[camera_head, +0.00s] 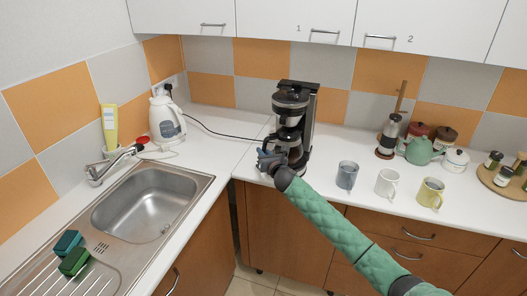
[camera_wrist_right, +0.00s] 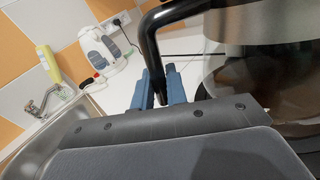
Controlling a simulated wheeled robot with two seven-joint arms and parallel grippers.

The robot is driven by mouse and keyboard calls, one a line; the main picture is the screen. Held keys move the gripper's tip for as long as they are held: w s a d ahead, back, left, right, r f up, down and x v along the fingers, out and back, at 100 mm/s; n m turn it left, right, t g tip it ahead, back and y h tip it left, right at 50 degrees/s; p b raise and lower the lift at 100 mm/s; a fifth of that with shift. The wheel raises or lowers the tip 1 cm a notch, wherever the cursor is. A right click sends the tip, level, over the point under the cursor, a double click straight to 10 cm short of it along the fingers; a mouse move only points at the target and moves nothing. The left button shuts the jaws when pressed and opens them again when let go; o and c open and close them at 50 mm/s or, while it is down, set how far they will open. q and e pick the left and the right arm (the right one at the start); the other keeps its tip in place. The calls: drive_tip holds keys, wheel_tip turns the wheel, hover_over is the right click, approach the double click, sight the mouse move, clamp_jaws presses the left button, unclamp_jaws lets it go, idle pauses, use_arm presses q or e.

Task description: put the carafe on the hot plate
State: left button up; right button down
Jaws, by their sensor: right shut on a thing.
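The carafe (camera_head: 289,139) is glass with a dark handle and sits in the lower part of the black coffee maker (camera_head: 307,108), at the hot plate level. The hot plate itself is hidden by the carafe and my arm, so I cannot tell whether the carafe rests on it. My right gripper (camera_head: 266,158) is at the carafe's front left. In the right wrist view its blue fingers (camera_wrist_right: 161,88) are shut around the black carafe handle (camera_wrist_right: 150,50), with the glass body (camera_wrist_right: 250,80) at the right. My left gripper is not in view.
A white kettle (camera_head: 166,121) stands at the back left, its cord running to the right. The sink (camera_head: 150,205) is at the left. Cabinets hang above.

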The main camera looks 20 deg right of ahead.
drive_tip(key=shift+f, duration=0.1)
drive_tip(key=c, duration=1.4)
unclamp_jaws()
drive_tip(key=shift+s, duration=0.1)
